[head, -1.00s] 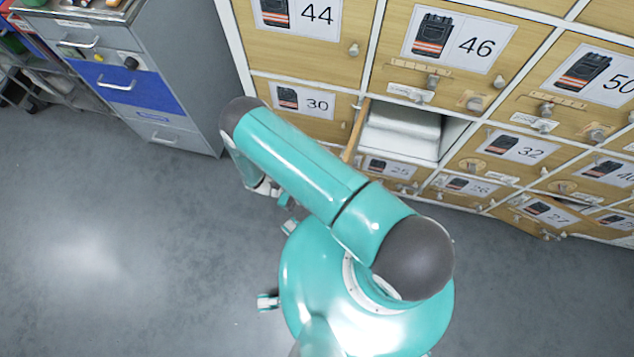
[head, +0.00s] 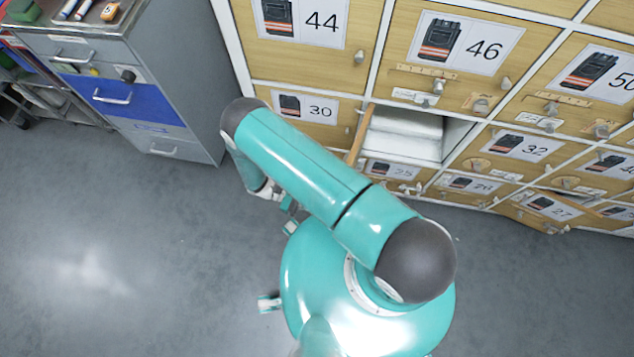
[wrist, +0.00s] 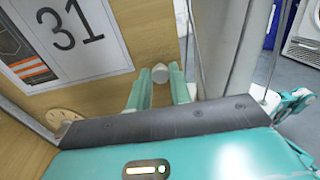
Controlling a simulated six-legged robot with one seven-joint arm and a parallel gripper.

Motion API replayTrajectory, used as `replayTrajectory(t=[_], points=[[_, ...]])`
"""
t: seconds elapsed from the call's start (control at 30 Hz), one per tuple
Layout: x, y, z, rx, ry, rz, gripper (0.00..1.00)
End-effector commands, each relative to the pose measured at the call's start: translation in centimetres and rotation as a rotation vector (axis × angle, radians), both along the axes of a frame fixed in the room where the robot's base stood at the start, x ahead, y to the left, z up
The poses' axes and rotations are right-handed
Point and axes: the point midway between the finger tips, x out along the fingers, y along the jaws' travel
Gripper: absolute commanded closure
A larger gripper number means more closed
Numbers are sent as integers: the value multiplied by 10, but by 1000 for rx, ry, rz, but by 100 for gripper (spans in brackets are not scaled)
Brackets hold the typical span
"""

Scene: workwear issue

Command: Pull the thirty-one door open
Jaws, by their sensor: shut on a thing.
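The thirty-one door (wrist: 115,75) is wooden, with a white label reading 31 and a picture of a dark garment with orange bands. In the head view this door (head: 360,135) shows nearly edge-on, swung out from its compartment (head: 405,135) between doors 30 and 32. White shelf-like surfaces show inside. My gripper (wrist: 158,88) is shut on the door's small pale knob (wrist: 160,73), with one finger on each side. In the head view my gripper is hidden behind my arm.
Door 30 (head: 308,108) and door 32 (head: 522,146) are closed beside the opening. Door 27 (head: 540,212), lower right, stands partly open. A grey drawer cabinet (head: 185,75) with a blue drawer stands at left. The floor at left (head: 110,230) is clear.

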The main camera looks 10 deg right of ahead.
Motion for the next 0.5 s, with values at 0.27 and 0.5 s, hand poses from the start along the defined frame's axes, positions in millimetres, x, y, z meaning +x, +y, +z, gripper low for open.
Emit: replayTrajectory(t=[0.27,0.5], points=[[1,1,0,-2,1,-3,59],[2,2,0,-1,1,-4,59]])
